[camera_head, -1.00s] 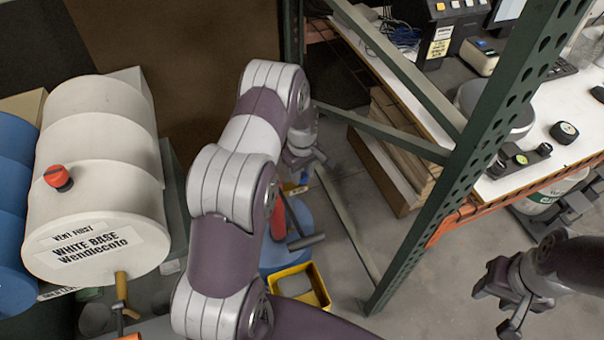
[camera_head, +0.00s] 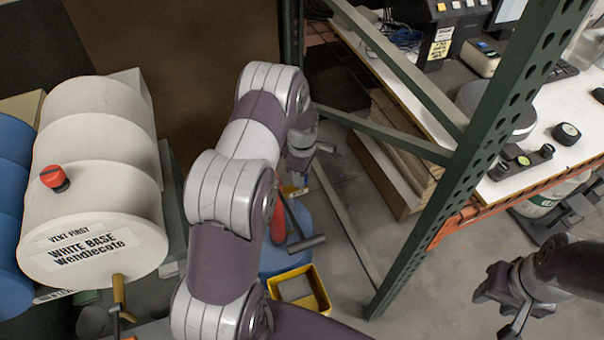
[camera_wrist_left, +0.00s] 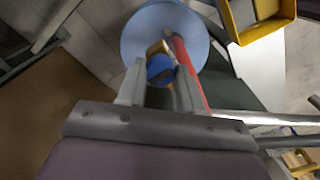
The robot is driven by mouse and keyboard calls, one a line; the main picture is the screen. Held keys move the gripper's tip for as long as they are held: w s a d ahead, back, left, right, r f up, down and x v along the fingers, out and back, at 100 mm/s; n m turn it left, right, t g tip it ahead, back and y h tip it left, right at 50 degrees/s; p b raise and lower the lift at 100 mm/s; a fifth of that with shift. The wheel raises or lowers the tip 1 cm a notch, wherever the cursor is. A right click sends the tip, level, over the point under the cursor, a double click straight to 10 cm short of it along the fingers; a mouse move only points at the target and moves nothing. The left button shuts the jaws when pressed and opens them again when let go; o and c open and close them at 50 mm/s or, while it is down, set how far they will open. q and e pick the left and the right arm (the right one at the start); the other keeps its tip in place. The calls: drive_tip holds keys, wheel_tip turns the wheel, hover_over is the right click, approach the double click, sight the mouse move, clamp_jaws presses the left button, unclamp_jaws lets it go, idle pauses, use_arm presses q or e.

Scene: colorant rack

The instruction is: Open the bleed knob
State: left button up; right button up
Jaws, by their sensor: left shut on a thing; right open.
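I cannot tell from the label whether the blue knob is the bleed knob. A red knob (camera_head: 54,178) stands on top of the white drum (camera_head: 95,150), labelled "VENT FIRST, WHITE BASE". My right gripper (camera_head: 497,312) is open and empty at lower right.
A red cylinder (camera_wrist_left: 190,70) runs close beside the left fingers, above a pale blue disc (camera_wrist_left: 140,35). A yellow bin (camera_head: 318,285) stands on the floor. The green rack post (camera_head: 480,150) and white bench (camera_head: 560,150) lie to the right. Floor near the right gripper is clear.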

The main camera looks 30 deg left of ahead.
use_arm(q)
drive_tip(key=shift+w, duration=0.1)
drive_tip(key=o, duration=1)
drive_tip(key=shift+o, duration=0.2)
drive_tip(key=shift+r, duration=0.1)
drive_tip(key=shift+r, duration=0.35)
wheel_tip(320, 180, up, 12)
drive_tip(key=b, duration=0.2)
